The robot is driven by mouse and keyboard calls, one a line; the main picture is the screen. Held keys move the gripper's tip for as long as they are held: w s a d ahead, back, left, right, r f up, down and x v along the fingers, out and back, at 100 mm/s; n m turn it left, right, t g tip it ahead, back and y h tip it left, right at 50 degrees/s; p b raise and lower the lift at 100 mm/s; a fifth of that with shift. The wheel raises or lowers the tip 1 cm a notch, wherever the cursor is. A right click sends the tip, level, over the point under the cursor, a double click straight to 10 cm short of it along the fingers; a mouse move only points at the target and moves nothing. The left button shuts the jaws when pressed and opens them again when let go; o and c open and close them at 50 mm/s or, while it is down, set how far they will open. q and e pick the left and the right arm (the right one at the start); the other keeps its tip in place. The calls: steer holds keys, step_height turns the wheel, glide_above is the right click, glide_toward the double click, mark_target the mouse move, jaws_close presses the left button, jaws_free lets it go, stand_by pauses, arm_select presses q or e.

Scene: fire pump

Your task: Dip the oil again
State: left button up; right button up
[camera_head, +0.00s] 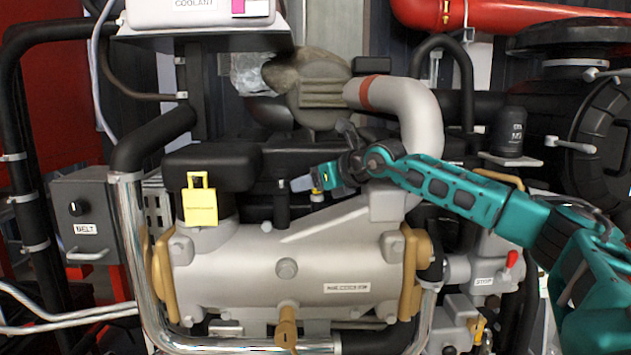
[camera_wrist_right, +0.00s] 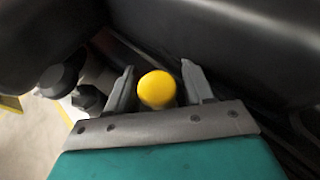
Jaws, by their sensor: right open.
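My right gripper (camera_head: 303,182) reaches in from the right over the engine, with its jaws open. In the right wrist view, a round yellow cap (camera_wrist_right: 157,89), likely the dipstick handle, sits between the two open grey fingers, with a gap on each side. In the head view, a small yellow piece (camera_head: 317,194) shows just below the gripper, mostly hidden by it. Any rod under the cap is hidden. My left gripper is not in view.
Black covers (camera_head: 212,166) lie close around the gripper. A grey pipe with a red band (camera_head: 410,110) curves at the right. A yellow tag (camera_head: 199,203) stands at the left. The grey engine block (camera_head: 240,262) fills the front.

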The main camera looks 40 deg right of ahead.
steer(key=b+v, duration=0.2)
steer(key=v, duration=1)
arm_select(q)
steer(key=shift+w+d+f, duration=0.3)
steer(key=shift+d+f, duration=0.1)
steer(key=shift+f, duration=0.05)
arm_select(e)
steer(key=shift+s+r, duration=0.2)
steer(key=shift+s, duration=0.25)
